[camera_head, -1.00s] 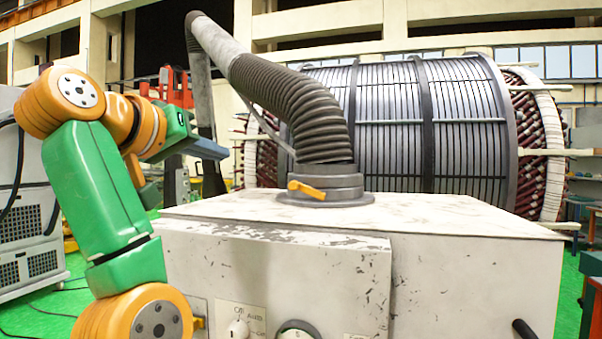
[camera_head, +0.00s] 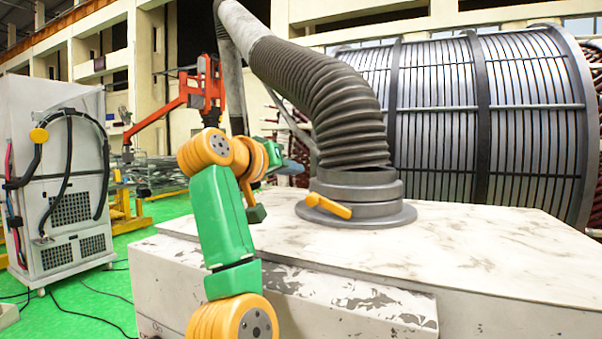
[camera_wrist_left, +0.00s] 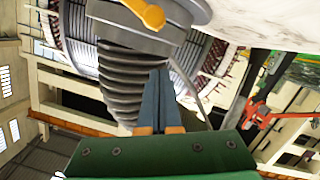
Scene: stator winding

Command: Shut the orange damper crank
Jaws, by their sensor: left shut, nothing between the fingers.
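The orange damper crank (camera_head: 330,206) is on the front of the round grey collar (camera_head: 390,190) at the foot of the ribbed hose. Its arm points right and slightly down. In the left wrist view the crank (camera_wrist_left: 146,12) is at the top edge, partly cut off. My left gripper (camera_head: 300,167) is to the left of the collar, behind my green and orange arm, apart from the crank. In the left wrist view its blue-grey fingers (camera_wrist_left: 161,90) are together and empty, in front of the ribbed hose. My right gripper is not in view.
The collar sits on a worn white cabinet (camera_head: 470,245). The ribbed hose (camera_head: 330,100) rises up and left from it. A large wound stator (camera_head: 470,120) stands behind. A grey cabinet with cables (camera_head: 65,180) stands at the left on green floor. The cabinet top at right is clear.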

